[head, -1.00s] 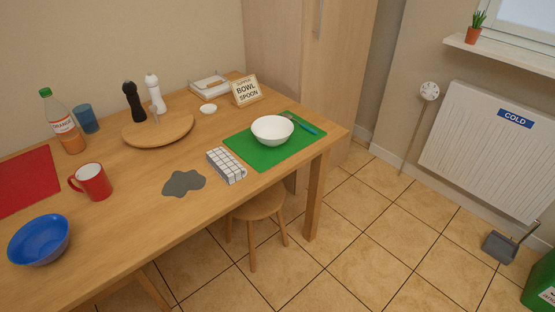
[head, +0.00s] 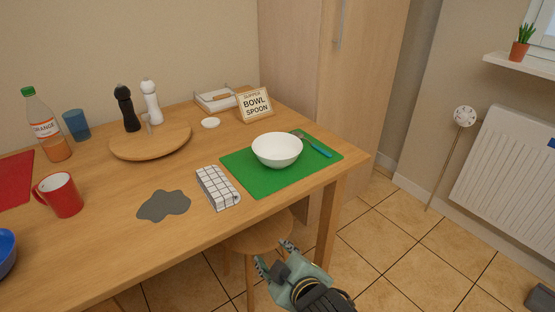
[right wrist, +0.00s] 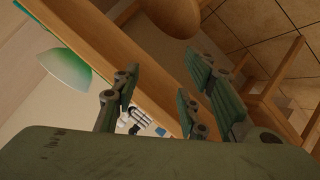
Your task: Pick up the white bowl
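The white bowl (head: 277,150) sits upright and looks empty on the green placemat (head: 243,182), near the table's right end. My right gripper (head: 275,257) is in front of the table edge, below and apart from the bowl. Its fingers are spread with nothing between them. The right wrist view shows the open fingers (right wrist: 160,95) with the table edge (right wrist: 115,50) behind them. My left gripper is not in view.
A fork with a blue handle (head: 320,149) lies right of the bowl. A checkered cloth (head: 218,187) and a grey patch (head: 163,205) lie to the left. A sign (head: 256,104) stands behind the bowl. A stool (head: 258,233) is under the table edge, close to my right gripper.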

